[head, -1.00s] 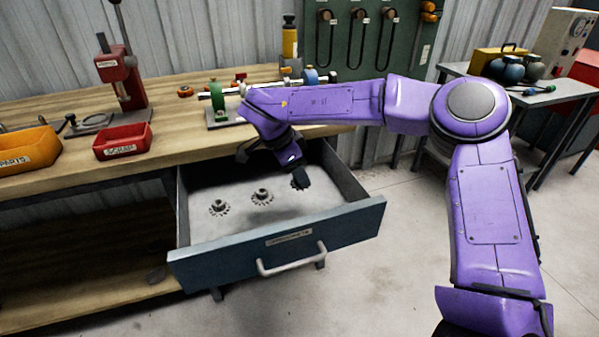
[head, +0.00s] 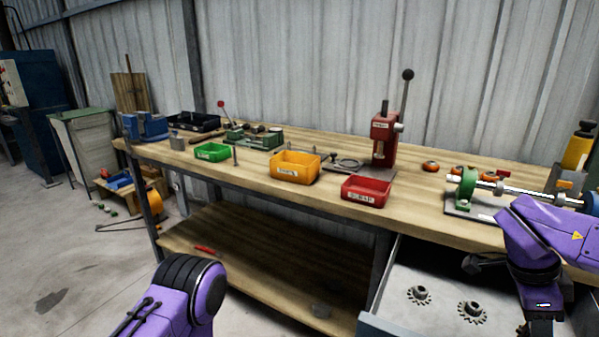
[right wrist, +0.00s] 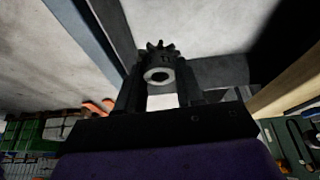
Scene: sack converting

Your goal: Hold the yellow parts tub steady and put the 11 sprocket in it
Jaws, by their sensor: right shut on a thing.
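The yellow parts tub (head: 311,170) stands on the workbench in the head view, left of the red scrap tub. No gripper is at it. My right gripper (right wrist: 163,95) is shut on a dark toothed sprocket (right wrist: 158,60), which appears marked 11, with its pale-rimmed hub facing the wrist camera. In the head view this gripper is low at the right, over the open drawer, its tips cut off near the bottom edge. My left arm shows at the bottom left of the head view, but its gripper is out of frame.
Two more sprockets (head: 418,295) (head: 472,311) sit in the open drawer (head: 400,270). A red scrap tub (head: 366,192) and a green tub (head: 212,152) flank the yellow one. A red press (head: 384,140) stands behind. A shaft fixture (head: 510,190) is at the right.

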